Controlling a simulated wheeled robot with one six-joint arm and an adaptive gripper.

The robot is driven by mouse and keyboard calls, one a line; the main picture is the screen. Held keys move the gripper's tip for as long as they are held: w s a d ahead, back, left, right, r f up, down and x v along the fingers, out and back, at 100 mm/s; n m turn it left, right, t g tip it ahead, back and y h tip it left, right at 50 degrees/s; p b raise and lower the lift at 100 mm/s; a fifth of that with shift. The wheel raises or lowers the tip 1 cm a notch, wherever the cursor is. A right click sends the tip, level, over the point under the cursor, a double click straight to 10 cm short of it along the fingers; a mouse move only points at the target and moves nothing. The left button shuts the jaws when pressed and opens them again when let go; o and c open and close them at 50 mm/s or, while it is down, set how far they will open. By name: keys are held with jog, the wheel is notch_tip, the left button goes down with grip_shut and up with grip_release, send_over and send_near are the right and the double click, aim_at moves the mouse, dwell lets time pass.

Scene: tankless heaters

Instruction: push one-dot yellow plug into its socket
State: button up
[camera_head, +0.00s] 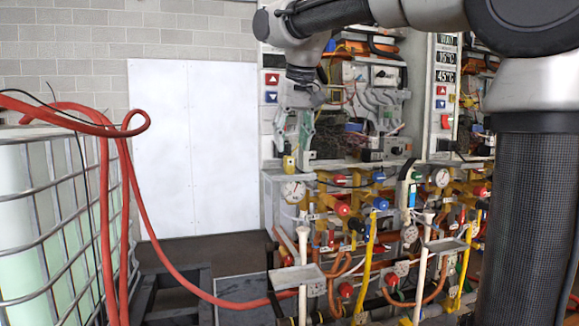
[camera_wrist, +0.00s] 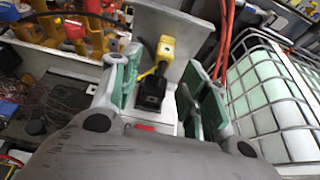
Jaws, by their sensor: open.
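My gripper (camera_head: 298,152) hangs pointing down at the left edge of the left heater unit. In the wrist view my gripper (camera_wrist: 161,72) is open, with its green-padded fingers apart. A yellow plug (camera_wrist: 166,47) with a yellow lead shows between and beyond the fingers, not gripped. A black socket-like block (camera_wrist: 152,92) sits just below it in the picture, also between the fingers. I cannot tell how far the plug is seated, and no dot is readable. In the head view a small yellow piece (camera_head: 289,163), likely the plug, shows just below the fingers.
Open heater cabinets with wiring (camera_head: 375,105) stand right of my gripper. Gauges (camera_head: 293,191), valves and yellow pipes (camera_head: 370,245) crowd below. A caged tank (camera_head: 60,220) and red hose (camera_head: 135,185) are at left.

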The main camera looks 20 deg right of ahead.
aim_at(289, 156)
jog(key=shift+f, duration=0.15)
jog(key=shift+a+x, duration=0.2)
jog(key=shift+x, duration=2.45)
jog(key=shift+s, duration=0.15)
jog(key=c, duration=0.9)
